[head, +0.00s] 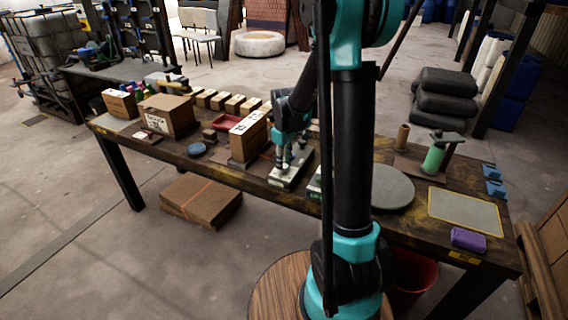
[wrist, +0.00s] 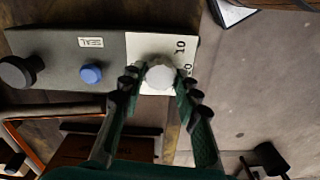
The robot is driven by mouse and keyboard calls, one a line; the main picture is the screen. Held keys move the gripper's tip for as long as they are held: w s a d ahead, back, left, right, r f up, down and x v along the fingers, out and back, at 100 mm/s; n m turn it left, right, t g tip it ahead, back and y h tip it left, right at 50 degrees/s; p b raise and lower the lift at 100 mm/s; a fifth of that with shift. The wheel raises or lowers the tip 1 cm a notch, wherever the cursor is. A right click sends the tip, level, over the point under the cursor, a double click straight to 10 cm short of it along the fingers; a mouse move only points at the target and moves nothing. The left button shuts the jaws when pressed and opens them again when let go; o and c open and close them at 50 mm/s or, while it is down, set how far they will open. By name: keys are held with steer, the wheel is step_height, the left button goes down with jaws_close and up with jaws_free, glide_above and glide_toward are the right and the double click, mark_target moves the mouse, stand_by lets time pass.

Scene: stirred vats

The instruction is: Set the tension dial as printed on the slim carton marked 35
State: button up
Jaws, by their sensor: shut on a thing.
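A grey panel (wrist: 60,60) has a black knob (wrist: 18,72), a blue button (wrist: 91,74) and a pale round dial (wrist: 159,76). The dial sits on a white scale plate (wrist: 180,45) with "10" and part of another number showing. My gripper (wrist: 157,80) is shut on the dial, one finger on each side. In the head view my gripper (head: 285,163) reaches down to the panel (head: 291,174) on the bench. A slim upright carton (head: 248,138) with a white label stands just left of it; its print is too small to read for certain.
A wider labelled carton (head: 168,116) and a smaller labelled box (head: 120,103) stand farther left on the bench (head: 225,176). A row of small boxes (head: 235,104) lies behind.

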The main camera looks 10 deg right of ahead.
steer(key=m, duration=0.5)
steer(key=shift+m, duration=0.4)
stand_by(0.4)
steer(key=o, duration=1.2)
steer(key=shift+c, duration=0.2)
steer(key=shift+r, duration=0.1)
step_height(320, 180, up, 12)
